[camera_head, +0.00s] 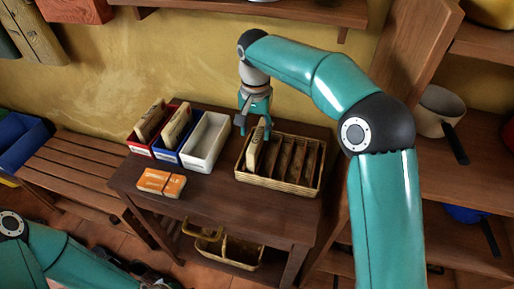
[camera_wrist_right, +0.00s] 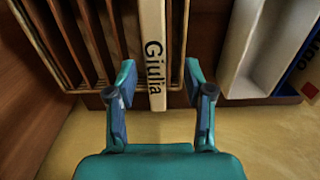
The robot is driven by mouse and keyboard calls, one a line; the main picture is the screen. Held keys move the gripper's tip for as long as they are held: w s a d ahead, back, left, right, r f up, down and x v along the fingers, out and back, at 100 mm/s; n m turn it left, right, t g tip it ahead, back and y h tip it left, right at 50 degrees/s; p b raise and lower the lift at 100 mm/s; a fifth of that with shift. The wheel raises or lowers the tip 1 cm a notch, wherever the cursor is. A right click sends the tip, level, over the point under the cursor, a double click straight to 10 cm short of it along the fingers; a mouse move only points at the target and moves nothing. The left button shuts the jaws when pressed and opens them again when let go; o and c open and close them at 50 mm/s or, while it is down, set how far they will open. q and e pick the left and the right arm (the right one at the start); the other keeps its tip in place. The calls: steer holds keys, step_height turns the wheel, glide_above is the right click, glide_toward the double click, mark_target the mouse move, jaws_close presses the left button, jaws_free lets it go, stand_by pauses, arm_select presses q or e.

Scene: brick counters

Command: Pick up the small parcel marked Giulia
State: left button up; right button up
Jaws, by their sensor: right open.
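The parcel marked Giulia (camera_head: 255,151) is a thin, pale upright packet in the leftmost part of the divided wicker basket (camera_head: 276,185) on the dark wooden table. Its name reads clearly on its narrow edge in the right wrist view (camera_wrist_right: 154,52). My right gripper (camera_head: 254,122) is above the parcel in the head view. In the wrist view its open fingers (camera_wrist_right: 160,77) stand one on each side of the parcel, with gaps showing. My left arm shows at the lower left of the head view, but I cannot make out its gripper.
A red box (camera_head: 142,148), a blue box (camera_head: 168,156) and an empty white box (camera_head: 203,145) stand left of the basket. The red and blue boxes hold packets. An orange-and-white box (camera_head: 160,184) lies in front. A slatted bench (camera_head: 75,170) stands left, shelves right.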

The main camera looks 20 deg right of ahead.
steer(key=shift+d+f, duration=0.15)
steer(key=shift+f, duration=1.2)
steer(key=shift+d+f, duration=0.1)
steer(key=shift+f, duration=1.2)
jaws_close()
